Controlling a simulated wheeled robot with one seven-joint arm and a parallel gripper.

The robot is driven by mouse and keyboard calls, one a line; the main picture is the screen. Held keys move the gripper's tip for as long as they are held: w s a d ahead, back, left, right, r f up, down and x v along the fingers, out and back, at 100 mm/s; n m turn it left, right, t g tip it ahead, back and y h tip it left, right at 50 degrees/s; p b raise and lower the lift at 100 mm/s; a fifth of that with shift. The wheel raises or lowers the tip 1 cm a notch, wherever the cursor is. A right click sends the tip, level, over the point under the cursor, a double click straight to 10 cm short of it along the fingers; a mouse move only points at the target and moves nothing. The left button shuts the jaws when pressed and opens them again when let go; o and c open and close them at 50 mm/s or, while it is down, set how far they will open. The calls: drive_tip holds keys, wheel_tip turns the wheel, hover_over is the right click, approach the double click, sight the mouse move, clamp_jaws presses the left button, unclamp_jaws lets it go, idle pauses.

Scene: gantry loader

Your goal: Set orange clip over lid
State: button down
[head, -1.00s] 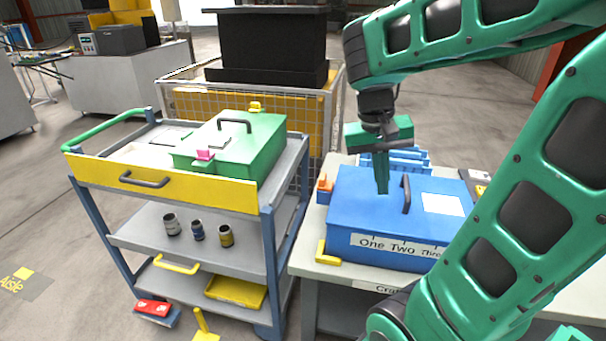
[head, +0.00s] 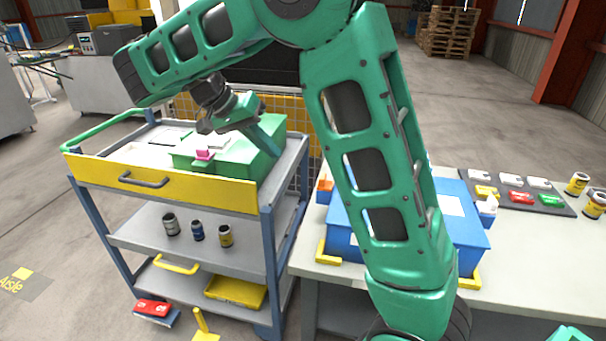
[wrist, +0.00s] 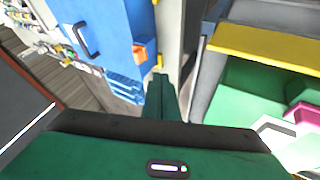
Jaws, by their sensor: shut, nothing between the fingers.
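The orange clip (head: 325,185) is at the left side of the blue box (head: 465,238), by its upper edge; it also shows in the wrist view (wrist: 139,53). The blue box's lid (head: 450,206) is partly hidden behind my arm in the head view. In the wrist view the blue lid (wrist: 100,25) and its dark handle show at upper left. My gripper (head: 274,150) is shut and empty, over the right side of the green box (head: 240,165) on the cart, apart from the orange clip. Its shut fingers (wrist: 160,78) show in the wrist view.
The cart (head: 160,178) stands left of the worktable (head: 520,256), with a narrow gap between. A pink clip (head: 203,153) sits on the green box's front. A white clip (head: 487,205) is at the blue box's right. A dark tray (head: 515,198) holds coloured pieces.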

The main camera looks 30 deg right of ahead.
sight(322, 177)
drive_tip(key=s+d+f, duration=0.3)
drive_tip(key=d+f, duration=0.5)
drive_tip(key=d, duration=0.1)
drive_tip(key=shift+s, duration=0.25)
drive_tip(key=shift+a, duration=0.1)
idle(0.3)
drive_tip(key=shift+s+d, duration=1)
